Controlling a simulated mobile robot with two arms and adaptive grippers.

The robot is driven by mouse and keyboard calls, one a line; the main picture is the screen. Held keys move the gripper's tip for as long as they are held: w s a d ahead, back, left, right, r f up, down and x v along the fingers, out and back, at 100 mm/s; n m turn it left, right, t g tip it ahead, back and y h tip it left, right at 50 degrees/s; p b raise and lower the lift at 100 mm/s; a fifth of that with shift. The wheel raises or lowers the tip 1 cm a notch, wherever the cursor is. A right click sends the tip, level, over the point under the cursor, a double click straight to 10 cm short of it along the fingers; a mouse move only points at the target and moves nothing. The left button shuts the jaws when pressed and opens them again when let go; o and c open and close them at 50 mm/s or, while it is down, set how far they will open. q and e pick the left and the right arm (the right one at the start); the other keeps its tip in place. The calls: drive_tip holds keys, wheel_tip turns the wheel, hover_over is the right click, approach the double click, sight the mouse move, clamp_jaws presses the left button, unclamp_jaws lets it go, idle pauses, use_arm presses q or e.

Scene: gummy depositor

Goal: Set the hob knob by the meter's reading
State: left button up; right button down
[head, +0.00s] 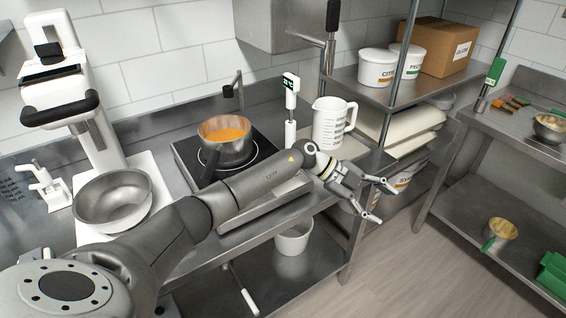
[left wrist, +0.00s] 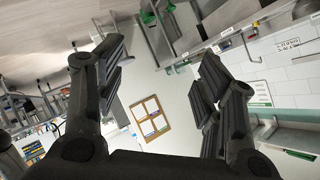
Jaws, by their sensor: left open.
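A black hob (head: 185,148) sits on the steel bench in the head view, with a steel pan (head: 238,155) of orange liquid on it. The hob's front, where a knob could be, is hidden behind my left arm. A white meter (head: 291,84) with a small dark green-lit display stands upright behind the hob's right side; its digits are too small to read. My left gripper (head: 382,202) is open and empty, past the bench's right end, to the right of the hob. Its open fingers also show in the left wrist view (left wrist: 160,85), with nothing between them. My right gripper is not in view.
A white measuring jug (head: 328,125) stands right of the meter. A shelf with white tubs (head: 377,68) and a cardboard box (head: 435,48) is behind. The floor (head: 400,270) at right is clear.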

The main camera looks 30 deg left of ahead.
use_arm(q)
drive_tip(key=s+a+r+n+g+y, duration=0.15)
drive_tip(key=a+r+y, duration=0.25)
drive_tip(key=a, duration=0.5)
drive_tip(key=s+a+r+n+g+y, duration=0.15)
drive_tip(key=a+r+y, duration=0.25)
drive_tip(key=a, duration=0.5)
drive_tip(key=a+r+n+y, duration=0.2)
drive_tip(key=a+r+y, duration=0.25)
drive_tip(key=a, duration=0.45)
drive_tip(key=shift+h, duration=0.35)
drive_tip(key=f+p, duration=0.1)
drive_tip(key=f, duration=0.2)
drive_tip(key=f+p, duration=0.1)
drive_tip(key=f, duration=0.2)
drive_tip(key=f+p, duration=0.1)
drive_tip(key=f, duration=0.2)
drive_tip(key=shift+s+d, duration=0.1)
drive_tip(key=shift+d, duration=0.15)
drive_tip(key=shift+f, duration=0.7)
drive_tip(key=c, duration=1)
drive_tip(key=shift+m, duration=0.3)
